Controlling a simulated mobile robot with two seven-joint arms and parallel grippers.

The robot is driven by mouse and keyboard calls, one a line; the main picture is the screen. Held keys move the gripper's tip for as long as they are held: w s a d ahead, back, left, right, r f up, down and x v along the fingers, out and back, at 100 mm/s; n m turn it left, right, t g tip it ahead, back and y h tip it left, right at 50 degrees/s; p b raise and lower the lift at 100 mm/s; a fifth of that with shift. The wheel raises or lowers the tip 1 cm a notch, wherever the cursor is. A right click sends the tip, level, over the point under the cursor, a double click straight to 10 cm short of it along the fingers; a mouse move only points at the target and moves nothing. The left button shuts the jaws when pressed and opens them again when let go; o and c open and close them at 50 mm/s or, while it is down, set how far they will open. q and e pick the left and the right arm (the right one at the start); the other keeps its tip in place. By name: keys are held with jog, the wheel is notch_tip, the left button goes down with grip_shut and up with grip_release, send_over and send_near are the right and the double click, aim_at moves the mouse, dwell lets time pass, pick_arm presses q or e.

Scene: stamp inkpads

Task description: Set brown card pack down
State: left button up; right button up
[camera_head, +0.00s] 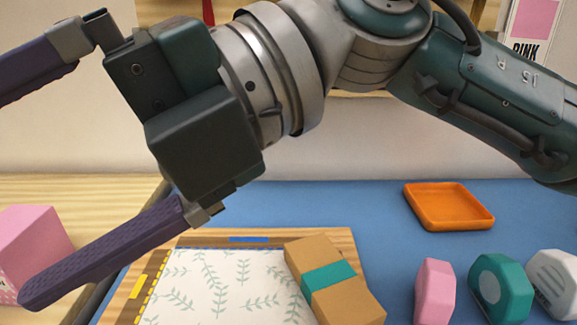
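The brown card pack (359,303), with a teal band around it, lies on the right part of a wooden board (340,240), partly over a white sheet with a green leaf pattern (225,290). Its near end is close to the bottom edge of the view. My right gripper (14,198) comes in from the upper right and points left. Its two purple fingers are spread wide, with nothing seen held between them. It is apart from the pack, up and to its left. The upper fingertip is cut off by the view's edge. My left gripper is not in view.
An orange tray (449,225) lies empty on the blue mat (330,205). Pink (435,291), teal (500,290) and white (555,283) blocks stand at the lower right. A pink box (32,240) is at the left, close to my lower finger. A "PINK" card (531,25) hangs behind.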

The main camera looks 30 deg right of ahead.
notch_tip(320, 180, up, 11)
jog(key=w+m+t+y, duration=0.3)
jog(key=m+t+y, duration=0.3)
jog(key=m+t, duration=0.15)
jog(key=w+d+m+t+h, duration=0.5)
jog(key=d+m+t+h, duration=0.6)
jog(key=m, duration=0.4)
jog(key=d+f+m+g+h, duration=0.3)
jog(key=d+f+m+h, duration=0.55)
jog(key=f, duration=0.35)
jog(key=s+f+m+g, duration=0.1)
jog(key=s+f+g, duration=0.1)
jog(key=s+f, duration=0.1)
jog(key=s+d+f+m+g+h, duration=0.1)
jog(key=s+f+g, duration=0.1)
jog(key=f, duration=0.3)
jog(key=s+d+f+m+g+h, duration=0.1)
jog(key=s+f+g, duration=0.1)
jog(key=s+f, duration=0.1)
jog(key=shift+s+d+f+g, duration=0.15)
jog(key=shift+s+f+g, duration=0.15)
jog(key=shift+f+g, duration=0.1)
jog(key=s+a+f+g+y, duration=0.1)
jog(key=s+f+g, duration=0.5)
jog(key=s, duration=0.6)
jog(key=shift+a, duration=0.3)
jog(key=shift+y, duration=0.25)
